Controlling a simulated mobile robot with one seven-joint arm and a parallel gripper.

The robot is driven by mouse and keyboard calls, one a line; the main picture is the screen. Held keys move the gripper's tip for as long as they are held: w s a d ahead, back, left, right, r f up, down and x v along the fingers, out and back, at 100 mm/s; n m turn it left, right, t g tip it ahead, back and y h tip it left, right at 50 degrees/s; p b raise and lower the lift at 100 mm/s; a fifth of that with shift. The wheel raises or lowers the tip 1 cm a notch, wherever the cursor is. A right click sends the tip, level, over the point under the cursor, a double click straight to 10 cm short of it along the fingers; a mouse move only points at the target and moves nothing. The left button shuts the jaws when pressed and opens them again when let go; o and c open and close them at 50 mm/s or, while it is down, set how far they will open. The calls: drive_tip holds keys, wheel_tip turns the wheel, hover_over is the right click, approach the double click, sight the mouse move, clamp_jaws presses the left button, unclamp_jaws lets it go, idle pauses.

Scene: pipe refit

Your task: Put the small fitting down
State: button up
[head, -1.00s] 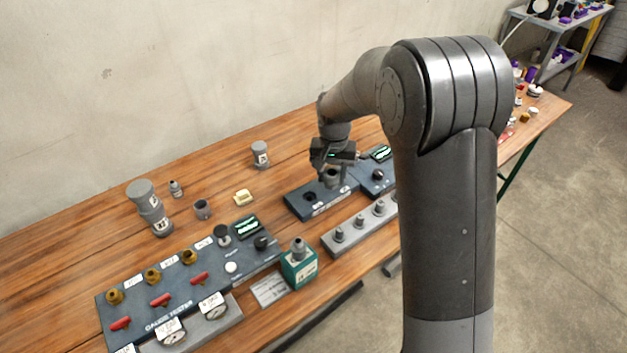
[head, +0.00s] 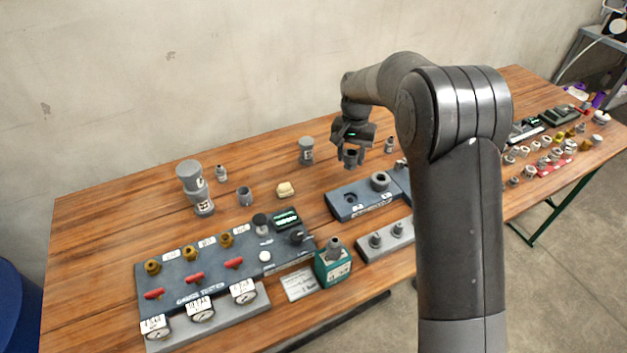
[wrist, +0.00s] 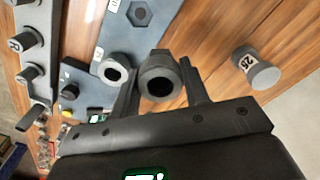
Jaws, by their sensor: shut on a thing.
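My gripper (head: 352,163) is shut on a small grey fitting (wrist: 158,82), a hex-edged piece with a dark round bore facing the wrist camera. The fitting also shows in the head view (head: 351,158), hanging below the jaws. It is held above the wooden table (head: 300,178), behind the blue-grey board. A grey ring-shaped part (head: 379,181) sits at the right end of that board, apart from the held fitting; it also shows in the wrist view (wrist: 116,67). The board's left socket (head: 350,198) is empty.
A grey capped cylinder (head: 306,150) stands left of the gripper, and a small grey fitting (head: 389,145) stands to its right. A row of pegs (head: 387,237) lies in front of the board. A gauge tester (head: 215,265) fills the front left. Bare table lies behind the board.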

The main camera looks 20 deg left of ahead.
drive_tip(key=a+f, duration=0.2)
drive_tip(key=a, duration=0.1)
drive_tip(key=a+f, duration=0.2)
drive_tip(key=a, duration=0.2)
drive_tip(key=a+f, duration=0.2)
drive_tip(key=a, duration=0.2)
drive_tip(key=shift+s+a+f, duration=0.1)
drive_tip(key=shift+s+f, duration=0.05)
drive_tip(key=shift+f, duration=2.2)
drive_tip(key=shift+f, duration=0.15)
drive_tip(key=o, duration=1)
drive_tip(key=shift+c, duration=0.2)
wheel_tip(320, 180, up, 12)
drive_tip(key=shift+r, duration=0.2)
